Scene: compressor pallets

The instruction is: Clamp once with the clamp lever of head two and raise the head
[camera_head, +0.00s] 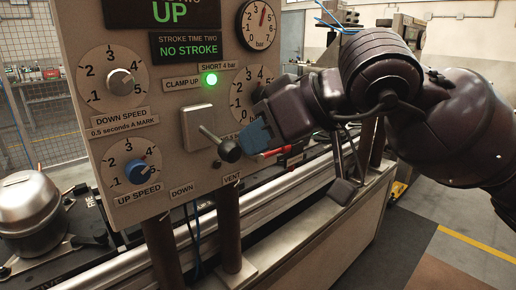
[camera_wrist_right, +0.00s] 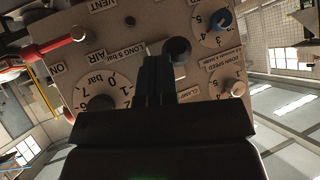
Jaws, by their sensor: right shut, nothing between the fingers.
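The control panel (camera_head: 130,190) carries a lever with a black ball knob (camera_head: 228,150) on a square grey plate (camera_head: 198,128). The lever slants down to the right. The knob also shows in the wrist view (camera_wrist_right: 178,48). My right gripper (camera_head: 256,137), with blue fingertips, is shut and empty just right of the knob. I cannot tell whether it touches the knob. In the wrist view its dark fingers (camera_wrist_right: 155,78) lie beside the knob. A green lamp (camera_head: 211,79) is lit by the CLAMP UP label. The displays read UP and NO STROKE. My left gripper is not in view.
A red-handled lever (camera_head: 276,152) sticks out close under my right fingers. The DOWN SPEED knob (camera_head: 121,80) and blue UP SPEED knob (camera_head: 137,171) are on the panel's left. A metal compressor shell (camera_head: 30,202) stands at left. A rail (camera_head: 290,215) runs below the panel.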

